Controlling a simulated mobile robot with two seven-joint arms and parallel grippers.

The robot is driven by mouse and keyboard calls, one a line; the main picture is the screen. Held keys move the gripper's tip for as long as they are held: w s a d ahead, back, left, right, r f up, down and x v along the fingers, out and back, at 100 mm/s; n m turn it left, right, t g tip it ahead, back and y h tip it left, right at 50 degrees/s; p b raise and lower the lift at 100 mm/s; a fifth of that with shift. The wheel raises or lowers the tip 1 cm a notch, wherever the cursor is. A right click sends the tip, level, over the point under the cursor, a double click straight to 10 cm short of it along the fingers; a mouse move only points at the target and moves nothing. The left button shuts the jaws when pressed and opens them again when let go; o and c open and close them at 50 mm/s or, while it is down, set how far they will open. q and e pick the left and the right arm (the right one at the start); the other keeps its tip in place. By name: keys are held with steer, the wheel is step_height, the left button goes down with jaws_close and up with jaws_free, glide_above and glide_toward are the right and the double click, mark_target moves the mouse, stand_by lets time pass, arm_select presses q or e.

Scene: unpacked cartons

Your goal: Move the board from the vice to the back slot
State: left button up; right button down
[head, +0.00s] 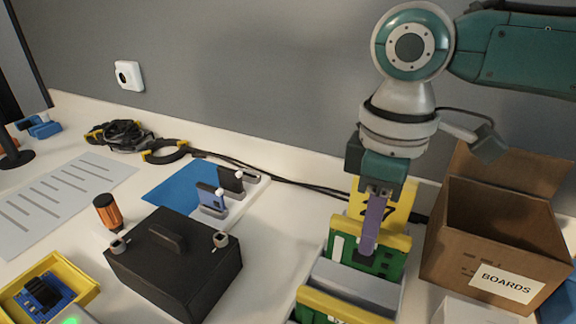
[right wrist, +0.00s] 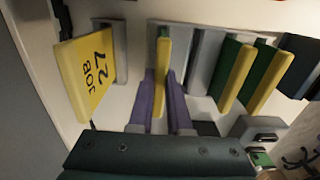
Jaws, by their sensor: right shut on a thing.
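My right gripper (head: 370,245) has purple fingers pointing down and is shut on a green board (head: 395,268) with a yellow top edge. In the right wrist view the yellow edge of this held board (right wrist: 162,75) runs between the two fingers (right wrist: 160,105). The board is upright at the back part of a grey slotted rack (head: 355,284); I cannot tell whether its lower edge is seated. Two other yellow-edged boards (right wrist: 237,78) (right wrist: 271,80) stand further forward in the rack. Two small jaw-like blocks (head: 212,198), perhaps the vice, stand empty by a blue mat.
A yellow "JOB 27" card (right wrist: 85,75) stands behind the held board. A cardboard box marked BOARDS (head: 500,235) is close on the right.

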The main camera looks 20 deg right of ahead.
steer(key=shift+f, duration=0.65)
steer(key=shift+f+b, duration=0.15)
steer(key=shift+b, duration=0.15)
steer(key=c, duration=0.8)
jaws_free()
step_height(320, 180, up, 9)
steer(key=p, duration=0.2)
steer(key=shift+f+p, duration=0.1)
steer(key=shift+p, duration=0.2)
steer(key=shift+r, duration=0.65)
